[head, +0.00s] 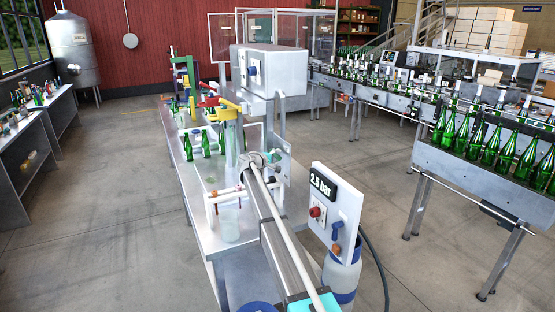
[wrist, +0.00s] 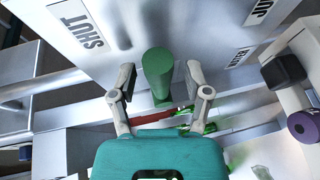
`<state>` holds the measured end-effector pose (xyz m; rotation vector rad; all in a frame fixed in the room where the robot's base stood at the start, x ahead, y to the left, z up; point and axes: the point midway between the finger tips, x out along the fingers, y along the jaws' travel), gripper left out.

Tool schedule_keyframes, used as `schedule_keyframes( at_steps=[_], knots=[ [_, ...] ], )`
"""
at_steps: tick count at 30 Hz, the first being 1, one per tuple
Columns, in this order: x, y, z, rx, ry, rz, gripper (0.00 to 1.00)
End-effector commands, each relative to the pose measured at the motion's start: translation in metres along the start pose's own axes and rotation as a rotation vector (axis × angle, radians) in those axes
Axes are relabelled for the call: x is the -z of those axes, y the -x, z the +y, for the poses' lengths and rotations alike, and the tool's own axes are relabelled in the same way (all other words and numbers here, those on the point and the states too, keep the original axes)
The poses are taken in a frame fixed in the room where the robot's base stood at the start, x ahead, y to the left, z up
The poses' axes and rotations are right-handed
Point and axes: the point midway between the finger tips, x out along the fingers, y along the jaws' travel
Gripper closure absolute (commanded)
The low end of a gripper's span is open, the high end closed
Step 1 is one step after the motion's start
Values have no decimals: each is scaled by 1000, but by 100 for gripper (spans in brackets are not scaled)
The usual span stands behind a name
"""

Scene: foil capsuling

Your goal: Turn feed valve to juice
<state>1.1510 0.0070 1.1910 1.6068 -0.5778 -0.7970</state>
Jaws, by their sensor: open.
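The feed valve's green handle (wrist: 158,72) is a rounded green cylinder standing out from a pale metal panel (wrist: 125,20) in the wrist view. A label reading SHUT (wrist: 82,33) is to its left. Another label (wrist: 264,9) at the upper right is turned and partly cut off, so I cannot read it surely. My gripper (wrist: 160,84) is open, with one finger on each side of the handle and visible gaps. In the head view my gripper (head: 258,161) is at a grey plate (head: 281,158) beside the bench; the handle cannot be made out there.
A 2.5 bar panel (head: 345,200) with a blue lever stands to the right. A bottle conveyor (head: 455,165) runs farther right.

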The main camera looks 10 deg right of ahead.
Motion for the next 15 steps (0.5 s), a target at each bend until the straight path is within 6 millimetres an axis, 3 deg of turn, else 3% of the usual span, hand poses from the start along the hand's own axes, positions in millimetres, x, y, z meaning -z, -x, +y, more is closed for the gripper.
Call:
schedule_keyframes(
  at_steps=[12,13,15],
  knots=[
    [0,-6,0,0,0,0,37],
    [0,-6,0,0,0,0,39],
    [0,-6,0,0,0,0,52]
  ],
)
